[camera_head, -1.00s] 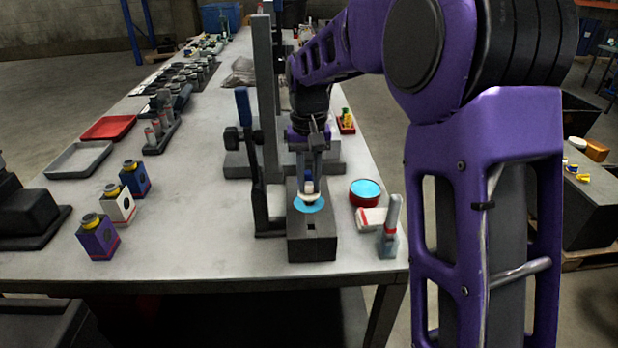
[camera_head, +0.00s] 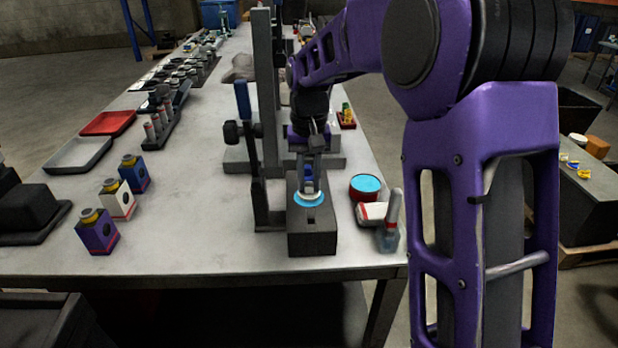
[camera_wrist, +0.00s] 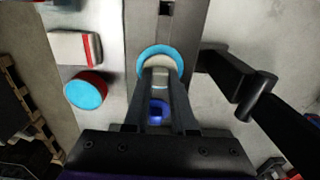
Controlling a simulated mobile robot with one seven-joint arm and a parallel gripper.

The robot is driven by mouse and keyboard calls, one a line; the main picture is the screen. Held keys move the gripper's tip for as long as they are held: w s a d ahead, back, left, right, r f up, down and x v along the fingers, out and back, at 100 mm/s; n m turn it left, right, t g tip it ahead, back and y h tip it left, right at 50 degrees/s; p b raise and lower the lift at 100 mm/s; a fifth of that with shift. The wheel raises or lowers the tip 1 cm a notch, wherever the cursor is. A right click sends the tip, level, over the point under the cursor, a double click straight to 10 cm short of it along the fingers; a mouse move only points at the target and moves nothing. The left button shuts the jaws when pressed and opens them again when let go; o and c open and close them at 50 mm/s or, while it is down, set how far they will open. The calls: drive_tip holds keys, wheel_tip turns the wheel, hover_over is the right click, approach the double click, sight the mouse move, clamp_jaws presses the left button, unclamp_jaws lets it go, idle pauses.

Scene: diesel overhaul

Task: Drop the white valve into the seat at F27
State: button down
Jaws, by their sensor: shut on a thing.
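My gripper (camera_head: 309,178) points down over the dark grey block (camera_head: 312,235) near the table's front edge. In the wrist view, my gripper's fingers (camera_wrist: 160,78) close on a small pale piece, which I take as the white valve (camera_wrist: 159,74). A deep blue part (camera_wrist: 157,110) shows between the fingers. A light blue ring (camera_head: 308,199) surrounds the valve's low end in both views; it also shows in the wrist view (camera_wrist: 144,61). The fingers hide much of the valve. I cannot tell whether its low end touches the block. No F27 label is readable.
A red tin with a blue top (camera_head: 366,187), a white and red piece (camera_head: 371,213) and a grey bottle (camera_head: 391,225) stand right of the block. A dark upright post with an arm (camera_head: 259,190) stands close on the left. Blue, white and purple boxes stand farther left.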

drive_tip(key=shift+f, duration=0.25)
idle(0.4)
drive_tip(key=shift+c, duration=1.3)
unclamp_jaws()
drive_tip(key=shift+r+p, duration=3.4)
drive_tip(key=shift+r, duration=0.65)
